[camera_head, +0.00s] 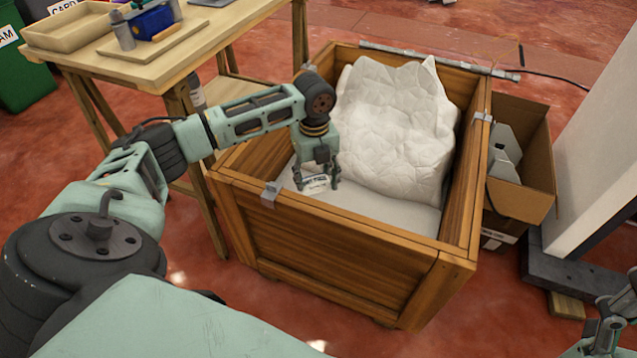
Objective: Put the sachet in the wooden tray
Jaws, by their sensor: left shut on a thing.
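My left gripper (317,178) reaches down inside the big wooden crate, near its front left wall. It is shut on a small white sachet (316,185) with dark print. The fingers hide part of the sachet, and I cannot tell whether it still touches the crate's pale floor. The wooden tray (70,28) is shallow and light-coloured, and it looks empty. It sits on the wooden table at the upper left, well away from the gripper. My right gripper (606,334) shows only partly at the lower right corner, and its opening is unclear.
The wooden crate (340,265) has raised walls with metal clips and holds a large crumpled white bag (395,125). The table (165,70) also bears a board with a blue device (152,22). A cardboard box (530,160) stands right of the crate. A green bin (25,75) is far left.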

